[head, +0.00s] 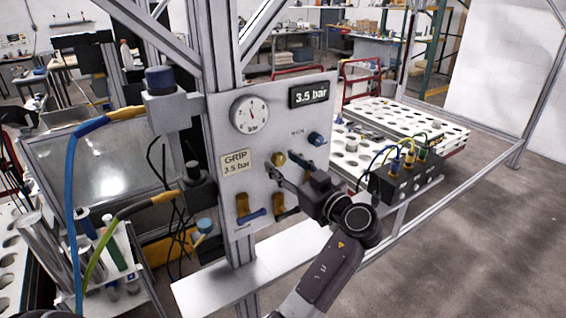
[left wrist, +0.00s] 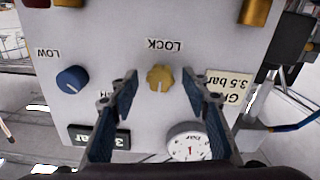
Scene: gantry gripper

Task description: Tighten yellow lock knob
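The yellow lock knob (head: 279,159) sits on a grey upright panel (head: 290,125), below the gauge and display. In the left wrist view, the knob (left wrist: 160,78) shows upside down by the word LOCK. My left gripper (head: 283,166) comes up from below, its fingers at the panel by the knob. In the left wrist view, my left gripper (left wrist: 159,83) is open. Its fingertips stand on either side of the knob with a visible gap on both sides. Whether the tips reach the knob's depth I cannot tell. My right gripper is not in view.
A blue knob (head: 316,139) marked LOW sits close to the yellow one. A round gauge (head: 250,114) and a display (head: 309,94) reading 3.5 bar are above. Lever handles (head: 246,213) stick out below. A black box with cables (head: 404,182) stands to the right.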

